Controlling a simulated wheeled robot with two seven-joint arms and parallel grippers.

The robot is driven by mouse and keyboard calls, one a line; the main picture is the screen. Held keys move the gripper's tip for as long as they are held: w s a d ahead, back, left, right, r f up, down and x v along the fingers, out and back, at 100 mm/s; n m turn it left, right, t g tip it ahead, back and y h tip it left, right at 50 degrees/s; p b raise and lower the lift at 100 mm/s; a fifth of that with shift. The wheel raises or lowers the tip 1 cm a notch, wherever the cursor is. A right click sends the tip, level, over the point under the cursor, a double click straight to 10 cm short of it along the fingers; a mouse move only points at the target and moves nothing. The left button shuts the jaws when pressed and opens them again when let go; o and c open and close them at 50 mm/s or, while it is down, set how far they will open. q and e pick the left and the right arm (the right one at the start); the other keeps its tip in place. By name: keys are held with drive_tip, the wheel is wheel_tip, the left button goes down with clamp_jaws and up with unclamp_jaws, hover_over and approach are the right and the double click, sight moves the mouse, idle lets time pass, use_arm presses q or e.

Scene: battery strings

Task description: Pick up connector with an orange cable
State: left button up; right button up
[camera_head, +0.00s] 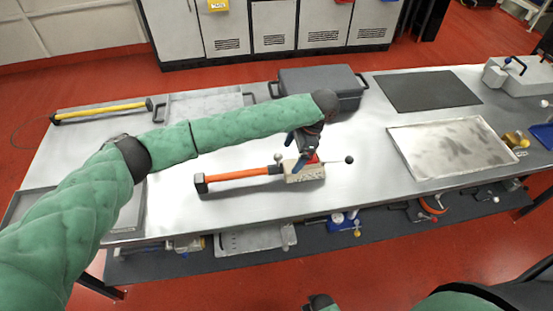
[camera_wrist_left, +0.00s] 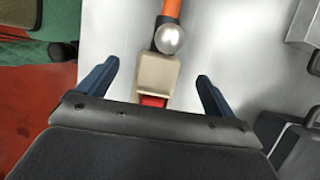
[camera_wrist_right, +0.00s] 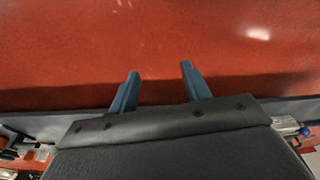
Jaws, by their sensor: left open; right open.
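The connector with an orange cable (camera_head: 240,175) lies on the metal table. It has a dark block at its left end and a beige block (camera_head: 308,174) at its right end. My left gripper (camera_head: 303,158) is above the beige block, pointing down. In the left wrist view the open fingers (camera_wrist_left: 155,88) stand on either side of the beige block (camera_wrist_left: 156,72), with a red part (camera_wrist_left: 152,101) near the palm. Whether the fingers reach down to the block's level is unclear. My right gripper (camera_wrist_right: 158,82) is open and empty, over red floor.
A yellow bar with black ends (camera_head: 100,112) lies at the back left. A dark grey lidded box (camera_head: 322,82) stands behind the left gripper. A black mat (camera_head: 425,90) and a shallow metal tray (camera_head: 450,147) lie to the right. A lower shelf (camera_head: 380,232) holds various parts.

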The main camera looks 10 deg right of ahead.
sight(284, 167)
use_arm(q)
drive_tip(key=shift+w+a, duration=0.1)
drive_tip(key=shift+w, duration=0.1)
drive_tip(key=shift+s+a+f+p, duration=0.1)
drive_tip(key=shift+a+f+p, duration=0.2)
drive_tip(key=shift+f+p, duration=0.15)
drive_tip(key=shift+a+f, duration=0.2)
drive_tip(key=shift+f, duration=0.35)
drive_tip(key=shift+f+p, duration=0.2)
drive_tip(key=shift+p, duration=0.15)
drive_tip(key=p+x, duration=0.2)
drive_tip(key=x, duration=0.1)
drive_tip(key=shift+a+f, duration=0.15)
drive_tip(key=shift+f, duration=0.1)
drive_tip(key=shift+a+f+p, duration=0.2)
drive_tip(key=shift+f+p, duration=0.1)
drive_tip(key=shift+f, duration=0.3)
use_arm(e)
drive_tip(key=s+d+f, duration=0.3)
drive_tip(key=s+f, duration=0.4)
drive_tip(key=shift+s+d, duration=0.2)
drive_tip(key=shift+d, duration=0.05)
use_arm(q)
drive_tip(key=shift+c, duration=0.2)
